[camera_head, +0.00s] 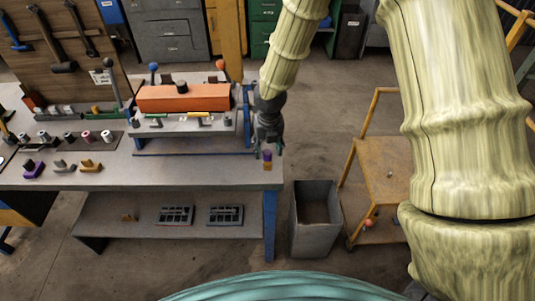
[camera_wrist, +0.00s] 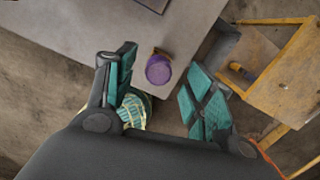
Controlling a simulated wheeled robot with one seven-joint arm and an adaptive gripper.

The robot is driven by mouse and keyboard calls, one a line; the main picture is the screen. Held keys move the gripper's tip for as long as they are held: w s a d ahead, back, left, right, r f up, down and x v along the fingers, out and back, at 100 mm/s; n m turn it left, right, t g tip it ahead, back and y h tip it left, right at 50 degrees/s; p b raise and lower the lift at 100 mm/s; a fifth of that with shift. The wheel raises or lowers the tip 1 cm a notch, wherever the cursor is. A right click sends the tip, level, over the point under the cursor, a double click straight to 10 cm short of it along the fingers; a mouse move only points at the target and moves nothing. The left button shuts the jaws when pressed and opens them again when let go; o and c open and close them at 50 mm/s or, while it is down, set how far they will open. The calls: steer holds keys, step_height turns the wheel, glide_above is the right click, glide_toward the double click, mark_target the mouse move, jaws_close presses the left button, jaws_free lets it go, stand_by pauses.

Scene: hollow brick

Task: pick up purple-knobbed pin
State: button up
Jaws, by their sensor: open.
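The purple-knobbed pin (camera_head: 267,160) stands near the right end of the grey workbench (camera_head: 215,176). It has a purple top and a tan lower part. In the wrist view its round purple knob (camera_wrist: 158,70) shows from above, near the bench corner. My gripper (camera_head: 272,145) is above and close to the pin in the head view. In the wrist view my gripper (camera_wrist: 158,92) is open, with its two green-padded fingers spread on either side of the knob and nothing between them held. How far the fingertips are above the knob I cannot tell.
An orange block (camera_head: 184,97) sits in a fixture on the bench, left of my gripper. A grey bin (camera_head: 316,222) stands on the floor off the bench's right end, beside a yellow cart (camera_head: 385,170). Several small parts lie at the bench's left.

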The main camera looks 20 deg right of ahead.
mark_target(267, 160)
steer(key=shift+w+f+p, duration=0.1)
steer(key=shift+f+p, duration=0.2)
steer(key=shift+f, duration=1.1)
steer(key=c, duration=1.1)
